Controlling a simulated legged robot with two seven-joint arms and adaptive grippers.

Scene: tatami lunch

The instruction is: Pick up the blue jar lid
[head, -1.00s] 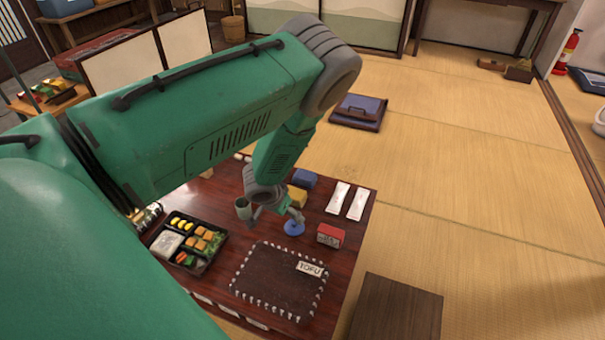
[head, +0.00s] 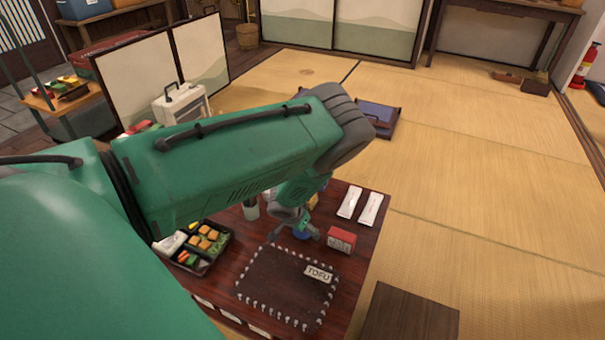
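The blue jar lid (head: 301,236) lies on the dark red-brown low table, left of a small red and white box. It is partly hidden by my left gripper. My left gripper (head: 294,237) is low over the table at the lid, with its fingers spread apart, one to the left of the lid and one over or beside its right part. I cannot tell whether a finger touches the lid. My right gripper is not in view.
A dark mat with a TOFU label (head: 319,274) lies in front of the lid. The red and white box (head: 341,239) stands close on the right. A bento box (head: 204,262) is at left. Two white packets (head: 360,205) lie behind. A greenish cup (head: 250,209) stands behind the gripper.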

